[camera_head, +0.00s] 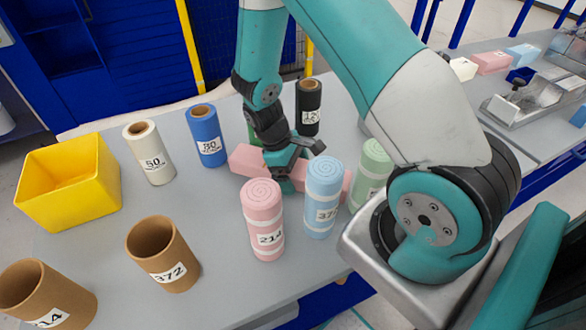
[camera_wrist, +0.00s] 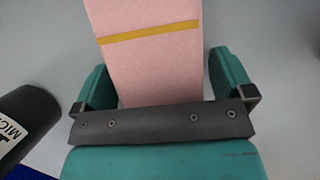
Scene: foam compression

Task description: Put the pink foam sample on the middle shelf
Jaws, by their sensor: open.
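The pink foam sample is a long pink block (camera_head: 246,159) lying on the grey table behind the rolls. It also shows in the wrist view (camera_wrist: 150,65) with a yellow stripe across it. My gripper (camera_head: 284,160) is down at the block, partly covering its middle. In the wrist view my gripper (camera_wrist: 164,82) is open, with one green finger on each side of the block and visible gaps at both. A blue cabinet (camera_head: 68,47) with shelf openings stands at the back left; I cannot tell which is the middle shelf.
Pink (camera_head: 263,222), blue (camera_head: 322,200) and green (camera_head: 370,168) rolls stand in front of my gripper. A black roll (camera_head: 308,108) stands close behind. White and blue rolls, brown tubes and a yellow bin (camera_head: 70,190) are left. Another pink block (camera_head: 491,62) lies on the right bench.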

